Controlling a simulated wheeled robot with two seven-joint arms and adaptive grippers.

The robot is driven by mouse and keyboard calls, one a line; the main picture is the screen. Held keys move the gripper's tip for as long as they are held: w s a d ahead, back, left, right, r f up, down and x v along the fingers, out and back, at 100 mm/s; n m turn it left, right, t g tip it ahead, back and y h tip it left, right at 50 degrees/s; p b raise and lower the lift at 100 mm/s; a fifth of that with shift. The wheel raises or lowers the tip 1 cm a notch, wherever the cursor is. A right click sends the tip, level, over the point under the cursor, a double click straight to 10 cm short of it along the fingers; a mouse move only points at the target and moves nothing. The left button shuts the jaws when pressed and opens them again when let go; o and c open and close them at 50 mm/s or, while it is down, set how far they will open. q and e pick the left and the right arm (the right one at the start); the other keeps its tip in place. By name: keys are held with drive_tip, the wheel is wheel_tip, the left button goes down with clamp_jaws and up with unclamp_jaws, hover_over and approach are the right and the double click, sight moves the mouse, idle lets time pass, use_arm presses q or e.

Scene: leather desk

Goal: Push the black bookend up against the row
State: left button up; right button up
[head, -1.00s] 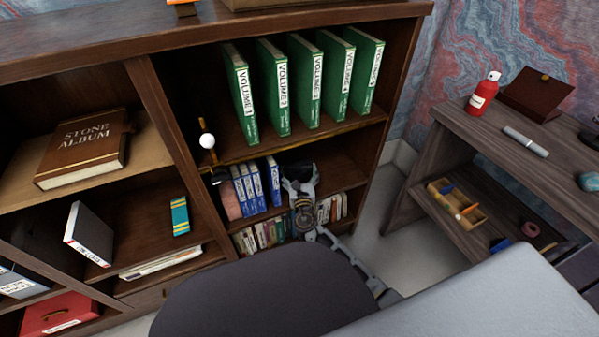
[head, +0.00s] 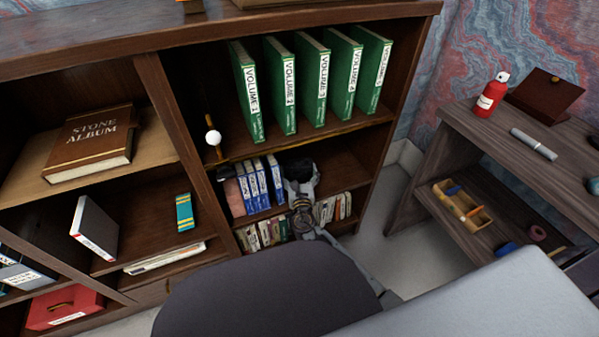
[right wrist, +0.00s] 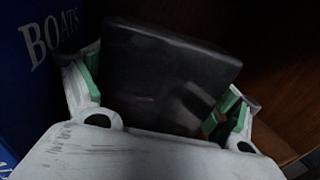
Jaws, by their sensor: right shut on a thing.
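The row of blue books (head: 262,182) stands on the middle shelf, below the green volumes. The black bookend (head: 299,168) is at the row's right end, mostly hidden behind my right gripper (head: 301,185). In the right wrist view the dark bookend (right wrist: 168,78) stands between the two green-padded fingers of my right gripper (right wrist: 152,98), which is shut on it. A blue book marked BOATS (right wrist: 40,60) is close on the left, by the left finger. I cannot tell whether bookend and book touch. My left gripper is not in view.
Green volumes (head: 320,80) stand on the shelf above. A pink block (head: 235,196) is at the row's left end. Small books (head: 268,232) fill the shelf below. The shelf right of my gripper looks clear.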

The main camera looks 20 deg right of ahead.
sight(292, 164)
drive_tip(key=shift+s+a, duration=0.1)
drive_tip(key=shift+a, duration=1.05)
drive_tip(key=o, duration=1.7)
drive_tip(key=shift+r, duration=5)
drive_tip(key=shift+d, duration=0.1)
